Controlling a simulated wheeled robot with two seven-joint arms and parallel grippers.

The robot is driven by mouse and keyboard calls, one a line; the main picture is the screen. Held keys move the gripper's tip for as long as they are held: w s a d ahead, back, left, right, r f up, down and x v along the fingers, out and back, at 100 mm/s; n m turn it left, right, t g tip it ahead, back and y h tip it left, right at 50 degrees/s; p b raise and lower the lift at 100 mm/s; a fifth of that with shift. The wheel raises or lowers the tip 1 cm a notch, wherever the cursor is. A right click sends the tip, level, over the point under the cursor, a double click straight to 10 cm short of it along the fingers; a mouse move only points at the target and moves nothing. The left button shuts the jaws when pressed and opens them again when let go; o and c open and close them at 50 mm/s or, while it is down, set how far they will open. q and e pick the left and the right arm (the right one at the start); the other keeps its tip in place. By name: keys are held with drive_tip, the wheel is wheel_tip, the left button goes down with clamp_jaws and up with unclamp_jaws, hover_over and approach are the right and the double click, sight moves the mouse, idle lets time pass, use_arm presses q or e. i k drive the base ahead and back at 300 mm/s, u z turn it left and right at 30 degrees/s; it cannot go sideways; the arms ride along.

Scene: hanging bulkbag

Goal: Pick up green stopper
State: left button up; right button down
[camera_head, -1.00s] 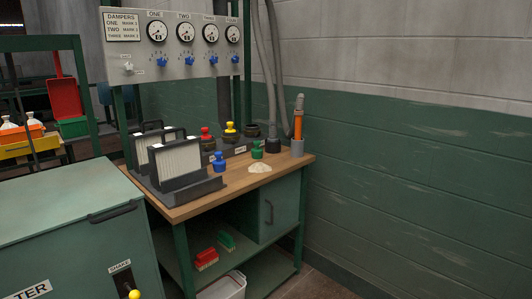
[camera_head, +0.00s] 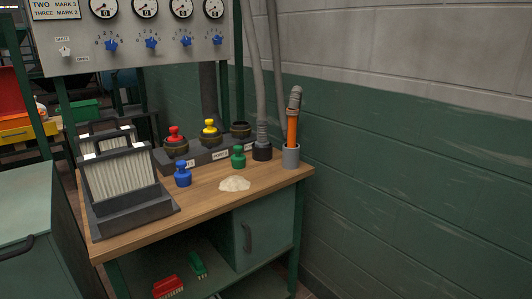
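The green stopper (camera_head: 238,157) stands upright on the wooden bench top (camera_head: 215,196), just in front of the dark port block and left of a black hose end. A blue stopper (camera_head: 182,173) stands on the bench to its left. A red stopper (camera_head: 174,134) and a yellow stopper (camera_head: 210,128) sit in ports of the block (camera_head: 192,163). The rightmost port (camera_head: 240,130) has no stopper in it. Neither of my grippers is in view.
Filters in a dark holder (camera_head: 122,186) fill the bench's left side. A pale powder pile (camera_head: 235,184) lies in front of the green stopper. A grey cup with an orange-handled tool (camera_head: 291,155) stands at the right corner by the wall. A gauge panel (camera_head: 130,40) hangs above.

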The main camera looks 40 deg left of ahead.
sight(238, 161)
drive_tip(key=u, duration=0.6)
drive_tip(key=i, duration=1.05)
drive_tip(key=u, duration=0.85)
